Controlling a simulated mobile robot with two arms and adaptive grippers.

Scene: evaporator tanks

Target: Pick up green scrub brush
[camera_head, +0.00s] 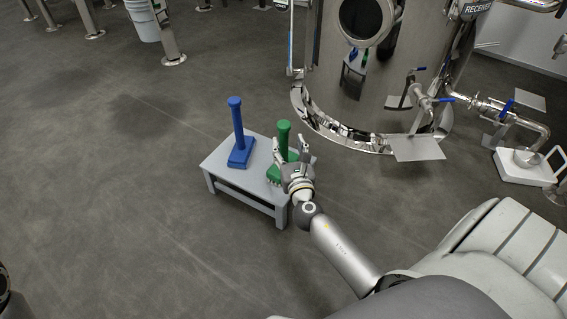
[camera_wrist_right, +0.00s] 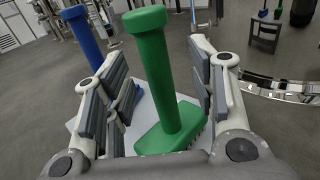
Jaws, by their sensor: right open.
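The green scrub brush (camera_head: 284,136) stands upright on a low grey table, its handle pointing up. In the right wrist view the green brush (camera_wrist_right: 158,75) shows large, with its handle between my gripper's fingers and its wide base lower down. My right gripper (camera_head: 290,149) is open, with one finger on each side of the handle. Gaps show between the handle and the finger pads in the wrist view. In the head view the gripper hides part of the brush's base.
A blue brush (camera_head: 237,132) stands upright on the same grey table (camera_head: 217,162), left of the green one. It also shows in the wrist view (camera_wrist_right: 82,38). A shiny steel tank (camera_head: 357,95) stands behind and right. The floor left of the table is clear.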

